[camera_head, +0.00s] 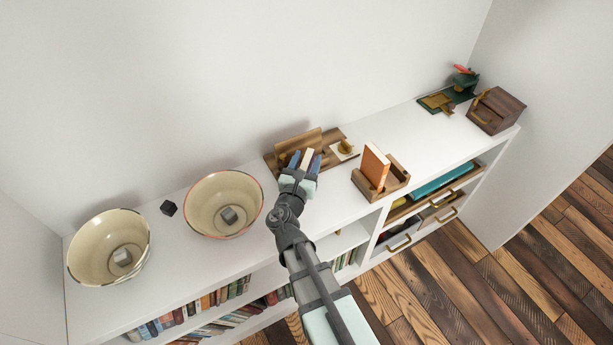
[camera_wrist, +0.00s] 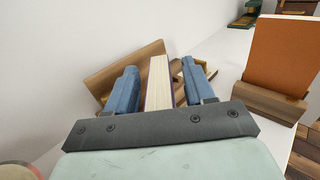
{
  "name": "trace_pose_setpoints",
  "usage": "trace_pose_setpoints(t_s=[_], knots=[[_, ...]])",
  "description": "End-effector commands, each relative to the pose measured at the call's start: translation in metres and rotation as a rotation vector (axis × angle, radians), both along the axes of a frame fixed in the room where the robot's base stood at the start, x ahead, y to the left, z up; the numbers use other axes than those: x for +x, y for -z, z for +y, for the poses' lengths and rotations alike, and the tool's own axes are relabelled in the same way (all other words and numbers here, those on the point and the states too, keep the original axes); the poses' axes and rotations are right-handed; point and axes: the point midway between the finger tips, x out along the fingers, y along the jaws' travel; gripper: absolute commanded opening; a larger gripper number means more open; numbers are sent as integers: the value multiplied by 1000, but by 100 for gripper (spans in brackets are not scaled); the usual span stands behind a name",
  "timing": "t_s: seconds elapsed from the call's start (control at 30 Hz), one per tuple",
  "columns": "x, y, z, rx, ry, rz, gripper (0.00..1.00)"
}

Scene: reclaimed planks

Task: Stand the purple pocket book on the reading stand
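The purple pocket book (camera_wrist: 160,82) stands between my gripper's two blue fingers in the wrist view, its pale page edge toward the camera and a thin purple cover edge at its right. In the head view the book (camera_head: 307,158) shows as a pale strip. My gripper (camera_head: 304,161) is open around it, with a narrow gap showing on each side in the wrist view. The wooden reading stand (camera_head: 283,150) is right behind the book, its tilted back board (camera_wrist: 125,70) beyond the fingers. The book's lower end is hidden, so its contact with the stand is unclear.
An orange book (camera_head: 375,166) stands in a wooden holder (camera_head: 396,177) to the right. Two cream bowls (camera_head: 245,190) (camera_head: 82,262) and a black cube (camera_head: 168,208) are at left. A wooden box (camera_head: 496,110) and green item (camera_head: 463,88) sit far right. The wall rises behind.

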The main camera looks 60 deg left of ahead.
Motion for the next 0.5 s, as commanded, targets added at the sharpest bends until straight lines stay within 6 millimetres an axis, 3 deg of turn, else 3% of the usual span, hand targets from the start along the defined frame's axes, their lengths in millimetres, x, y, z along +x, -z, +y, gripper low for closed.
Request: trace_pose_setpoints(t_s=[0.07, 0.5], knots=[[0, 0, 0, 0, 0, 0, 46], [0, 0, 0, 0, 1, 0, 3]])
